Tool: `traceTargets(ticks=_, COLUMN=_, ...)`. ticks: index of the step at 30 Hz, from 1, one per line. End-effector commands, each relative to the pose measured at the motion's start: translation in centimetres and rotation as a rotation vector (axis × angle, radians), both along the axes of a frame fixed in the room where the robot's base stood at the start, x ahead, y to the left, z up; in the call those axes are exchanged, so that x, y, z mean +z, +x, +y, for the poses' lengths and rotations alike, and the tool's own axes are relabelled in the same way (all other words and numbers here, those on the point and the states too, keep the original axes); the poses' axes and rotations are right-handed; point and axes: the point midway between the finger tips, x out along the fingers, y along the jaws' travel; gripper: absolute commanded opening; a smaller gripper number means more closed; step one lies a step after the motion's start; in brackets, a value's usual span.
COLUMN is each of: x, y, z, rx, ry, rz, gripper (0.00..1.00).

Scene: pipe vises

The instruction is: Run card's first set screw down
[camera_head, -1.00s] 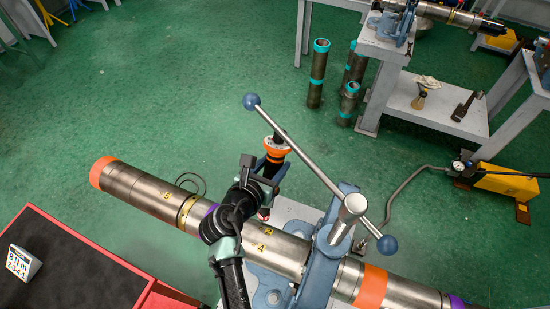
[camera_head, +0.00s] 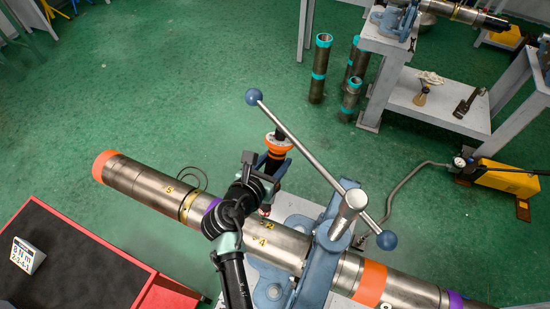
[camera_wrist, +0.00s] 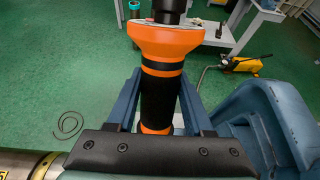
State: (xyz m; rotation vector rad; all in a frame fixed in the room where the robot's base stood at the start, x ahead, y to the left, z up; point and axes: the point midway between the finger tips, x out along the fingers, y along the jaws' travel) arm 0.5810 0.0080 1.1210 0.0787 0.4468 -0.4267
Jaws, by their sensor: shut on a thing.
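The card (camera_head: 27,255) stands at the left on the dark tray top; it reads 8 N m above a row of digits that looks like 2-3-4-1. A long steel pipe (camera_head: 145,184) lies in the blue vise (camera_head: 318,252). Yellow numbers mark it, including a 4 and a 5; the set screws are too small or hidden to make out. My gripper (camera_head: 270,168) is over the pipe's far side, left of the vise. It is shut on an orange and black driver tool (camera_head: 277,144), whose handle also shows between my fingers in the wrist view (camera_wrist: 160,98). The driver's working tip is hidden.
The vise's ball-ended handle bar (camera_head: 310,155) slants close to the right of the driver. A red-edged cart (camera_head: 140,283) stands at lower left. Teal-banded pipes (camera_head: 319,68), a white bench (camera_head: 440,120) and a yellow pump (camera_head: 505,178) stand beyond; green floor is clear at upper left.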

Motion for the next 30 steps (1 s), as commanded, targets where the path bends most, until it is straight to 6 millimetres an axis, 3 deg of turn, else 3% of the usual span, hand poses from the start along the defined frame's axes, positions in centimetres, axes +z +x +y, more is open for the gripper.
traceTargets(ticks=30, x=-0.33, y=-0.13, z=0.17, rx=0.002, ry=-0.001, rz=-0.008, gripper=0.0)
